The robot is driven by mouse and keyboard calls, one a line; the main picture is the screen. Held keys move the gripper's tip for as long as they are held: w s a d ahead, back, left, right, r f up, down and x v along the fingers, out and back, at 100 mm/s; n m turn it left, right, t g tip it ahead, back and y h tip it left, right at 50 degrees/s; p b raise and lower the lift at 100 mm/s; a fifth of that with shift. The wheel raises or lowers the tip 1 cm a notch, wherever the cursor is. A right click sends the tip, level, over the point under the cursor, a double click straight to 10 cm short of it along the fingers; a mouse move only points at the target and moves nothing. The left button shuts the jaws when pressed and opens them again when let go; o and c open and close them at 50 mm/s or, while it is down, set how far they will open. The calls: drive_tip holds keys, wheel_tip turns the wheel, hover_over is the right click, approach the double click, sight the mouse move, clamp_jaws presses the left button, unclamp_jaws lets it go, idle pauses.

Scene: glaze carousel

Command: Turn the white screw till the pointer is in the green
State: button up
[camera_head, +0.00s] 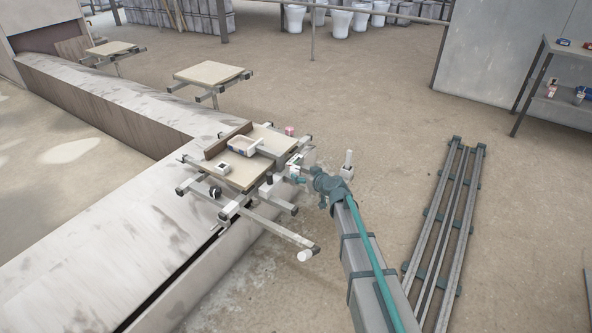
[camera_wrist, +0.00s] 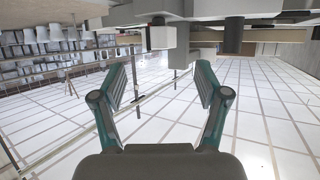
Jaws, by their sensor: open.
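My gripper (camera_head: 303,178) is at the right side of the carousel's wooden platform (camera_head: 243,175). In the wrist view my gripper (camera_wrist: 166,76) is open, with nothing between its two teal fingers. A small white block (camera_wrist: 162,38) with a dark top is ahead of and above the fingertips, apart from them; I cannot tell whether it is the white screw. In the head view a small white part (camera_head: 294,170) sits just by the fingertips at the platform's edge. No pointer or green zone can be made out in either view.
A white tray (camera_head: 243,146) and a small white box (camera_head: 222,168) are on the platform. A grey bar with a white end (camera_head: 305,255) sticks out in front. A dark cylinder (camera_wrist: 233,36) hangs right of the white block. Floor to the right holds long rails (camera_head: 447,225).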

sight(294, 168)
drive_tip(key=x, duration=0.8)
drive_tip(key=shift+w+f, duration=0.15)
drive_tip(key=c, duration=1.2)
drive_tip(key=shift+p, duration=0.3)
drive_tip(key=m+t+h+p, duration=0.1)
drive_tip(key=m+h+p, duration=0.1)
drive_tip(key=p, duration=0.3)
drive_tip(key=shift+r, duration=0.2)
drive_tip(key=h+p, duration=0.1)
drive_tip(key=p, duration=0.5)
drive_tip(key=m+h+p, duration=0.1)
drive_tip(key=p, duration=0.5)
drive_tip(key=shift+w+a+r+m+t+p, duration=0.1)
drive_tip(key=shift+w+r+m+t+p, duration=0.2)
drive_tip(key=shift+w+r+p, duration=0.1)
drive_tip(key=m+h+p, duration=0.1)
drive_tip(key=p, duration=1.3)
drive_tip(key=shift+f+m+t+h, duration=0.15)
drive_tip(key=shift+m+t+h, duration=0.15)
drive_tip(key=shift+m+h, duration=0.1)
drive_tip(key=h+p, duration=0.1)
drive_tip(key=p, duration=0.3)
drive_tip(key=shift+s+f+m, duration=0.2)
drive_tip(key=shift+m, duration=0.2)
